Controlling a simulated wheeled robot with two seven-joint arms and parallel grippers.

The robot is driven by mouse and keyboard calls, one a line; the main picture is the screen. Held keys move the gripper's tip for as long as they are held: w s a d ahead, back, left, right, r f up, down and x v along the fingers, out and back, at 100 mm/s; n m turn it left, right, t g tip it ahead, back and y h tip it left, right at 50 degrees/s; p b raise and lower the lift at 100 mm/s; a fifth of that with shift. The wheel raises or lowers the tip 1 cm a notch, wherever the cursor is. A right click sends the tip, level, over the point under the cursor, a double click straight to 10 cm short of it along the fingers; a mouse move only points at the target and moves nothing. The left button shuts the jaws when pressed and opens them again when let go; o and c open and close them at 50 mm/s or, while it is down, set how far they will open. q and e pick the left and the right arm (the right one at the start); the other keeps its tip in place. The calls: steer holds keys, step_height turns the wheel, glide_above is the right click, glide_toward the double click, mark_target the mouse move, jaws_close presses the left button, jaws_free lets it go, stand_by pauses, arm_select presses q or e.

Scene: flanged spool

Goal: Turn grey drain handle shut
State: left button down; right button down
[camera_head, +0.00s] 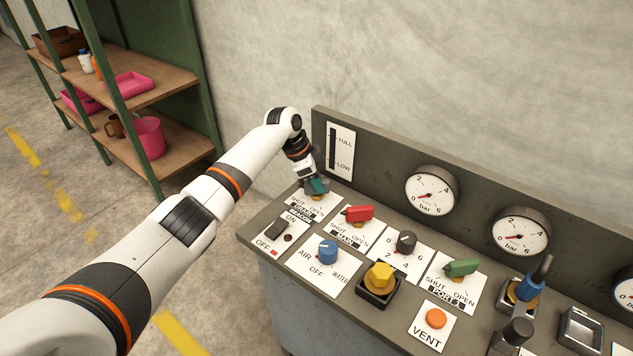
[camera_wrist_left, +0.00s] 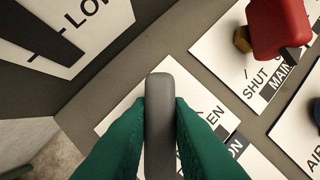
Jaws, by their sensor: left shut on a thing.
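The grey drain handle (camera_wrist_left: 160,112) stands between the green fingers of my left gripper (camera_wrist_left: 160,135) in the left wrist view, lengthwise up the picture. My left gripper (camera_head: 317,186) is shut on it at the far left end of the console in the head view, where the fingers mostly hide the handle. Its white plate (camera_head: 322,206) reads SHUT and OPEN; the left wrist view shows only "EN" (camera_wrist_left: 214,117) clearly, so I cannot tell exactly where the handle points. My right gripper is in neither view.
The red main handle (camera_head: 358,213) is close right of the drain handle. A rocker switch (camera_head: 277,230), blue knob (camera_head: 328,251) and yellow knob (camera_head: 380,278) are nearer the front. A back panel (camera_head: 375,165) with gauges rises behind. Shelves (camera_head: 150,80) stand at left.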

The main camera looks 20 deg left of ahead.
arm_select(q)
steer(key=c, duration=1.3)
jaws_free()
steer(key=shift+d, duration=0.1)
steer(key=shift+c, duration=0.2)
steer(key=b+v, duration=0.1)
steer(key=v, duration=1.1)
